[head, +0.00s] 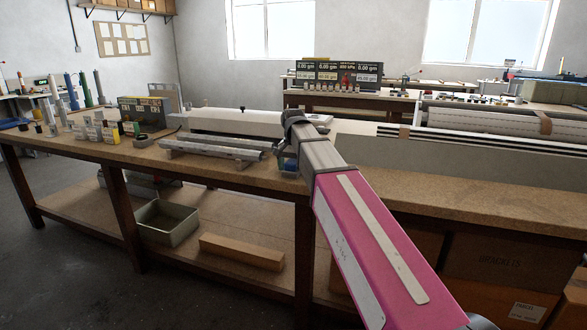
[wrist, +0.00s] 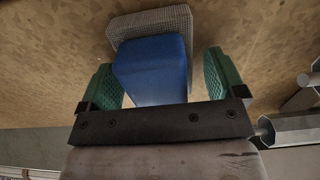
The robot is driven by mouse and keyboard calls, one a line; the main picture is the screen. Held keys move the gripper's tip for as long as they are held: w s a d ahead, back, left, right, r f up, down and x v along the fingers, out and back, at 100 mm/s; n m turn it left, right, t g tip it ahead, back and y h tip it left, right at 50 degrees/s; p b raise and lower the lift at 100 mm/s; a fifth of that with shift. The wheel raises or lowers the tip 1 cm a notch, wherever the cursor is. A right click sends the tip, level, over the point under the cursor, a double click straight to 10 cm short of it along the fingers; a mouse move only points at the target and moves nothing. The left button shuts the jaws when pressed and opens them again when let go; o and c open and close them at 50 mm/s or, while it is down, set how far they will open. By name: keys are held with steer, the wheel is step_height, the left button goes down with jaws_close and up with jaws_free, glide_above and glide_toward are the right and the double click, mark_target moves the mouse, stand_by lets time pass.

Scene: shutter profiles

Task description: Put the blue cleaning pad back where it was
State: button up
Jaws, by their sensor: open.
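The blue cleaning pad (wrist: 152,70) shows in the wrist view as a blue block with a grey, mesh-textured face (wrist: 150,24) at its far end. It is at the brown worktop. My gripper (wrist: 161,78) is open, with one green finger on each side of the blue block. The right finger stands clear of it; the left finger is close, and I cannot tell if it touches. In the head view my gripper (head: 287,158) is low over the bench, largely hidden by my arm. A small bluish patch (head: 288,174) shows beneath it.
Grey metal profiles (head: 212,149) lie on the bench left of my gripper, with a long white box (head: 235,122) behind. A profile end (wrist: 298,128) is near the right finger in the wrist view. Long slats (head: 480,140) lie to the right. The bench front (head: 420,190) is clear.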

mark_target(293, 160)
step_height(293, 160, up, 12)
steer(key=shift+f, duration=0.1)
stand_by(0.4)
